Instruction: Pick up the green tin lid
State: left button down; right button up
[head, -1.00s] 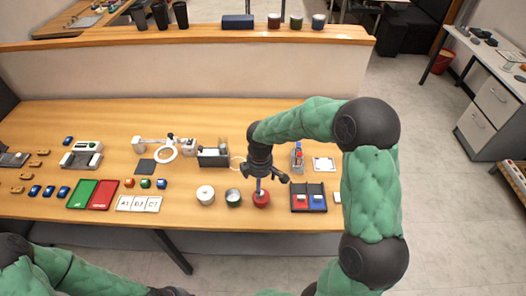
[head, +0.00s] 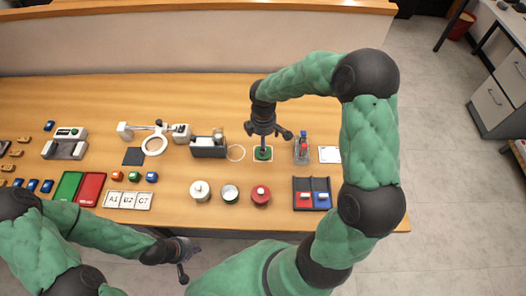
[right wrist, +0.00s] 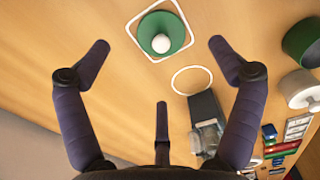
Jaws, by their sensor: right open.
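The green tin lid (head: 263,154) lies flat inside a white square outline on the table. In the right wrist view the green lid (right wrist: 157,25) shows a pale round knob on top. My right gripper (head: 266,141) is above the lid, pointing down at it. In the right wrist view my right gripper (right wrist: 160,48) has its fingers spread wide and empty, with the lid beyond the gap. The green tin (head: 230,195) stands open nearer the front edge. My left gripper (head: 186,262) hangs in front of the table, fingers apart and empty.
A white tin (head: 200,190) and a red tin (head: 261,195), both lidded, flank the green tin. An empty circle outline (head: 236,153) lies beside the lid.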

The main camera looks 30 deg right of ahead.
notch_tip(320, 180, down, 6)
jog(key=shift+d+f+b, duration=0.1)
jog(key=shift+f+b, duration=0.15)
jog(key=shift+b, duration=0.55)
jog(key=shift+s, duration=0.1)
jog(key=c, duration=1)
